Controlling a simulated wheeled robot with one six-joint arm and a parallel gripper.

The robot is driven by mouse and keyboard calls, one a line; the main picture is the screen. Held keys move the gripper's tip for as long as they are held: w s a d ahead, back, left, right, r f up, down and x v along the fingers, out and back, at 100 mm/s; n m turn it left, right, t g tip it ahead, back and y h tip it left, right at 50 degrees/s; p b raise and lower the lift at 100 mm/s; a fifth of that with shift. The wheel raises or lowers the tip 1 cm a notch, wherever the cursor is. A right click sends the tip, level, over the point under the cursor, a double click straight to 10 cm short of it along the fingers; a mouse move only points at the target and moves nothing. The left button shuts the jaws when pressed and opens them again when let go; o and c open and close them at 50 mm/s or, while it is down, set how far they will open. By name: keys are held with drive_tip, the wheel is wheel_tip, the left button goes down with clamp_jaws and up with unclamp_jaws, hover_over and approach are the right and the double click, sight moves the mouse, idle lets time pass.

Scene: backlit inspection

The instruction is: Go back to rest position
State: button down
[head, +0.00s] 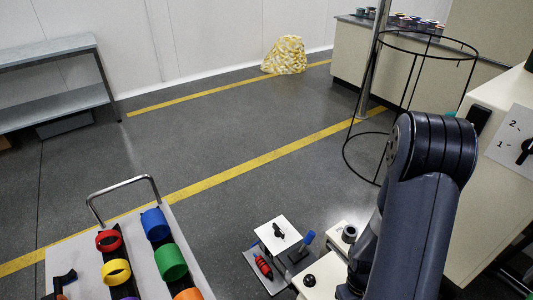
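My dark blue-grey arm (425,210) rises at the right of the head view. Its rounded joint is at the top and its links run down to the bottom edge. My gripper is not in view, so its fingers and anything in them cannot be seen.
A grey cart (198,232) with coloured rings and a metal handle stands at the lower left. A black wire hoop frame (345,150) and a cream cabinet (492,205) are near my arm. Open floor lies centre-left.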

drive_tip(key=shift+b+x, duration=0.55)
drive_tip(key=shift+x, duration=0.5)
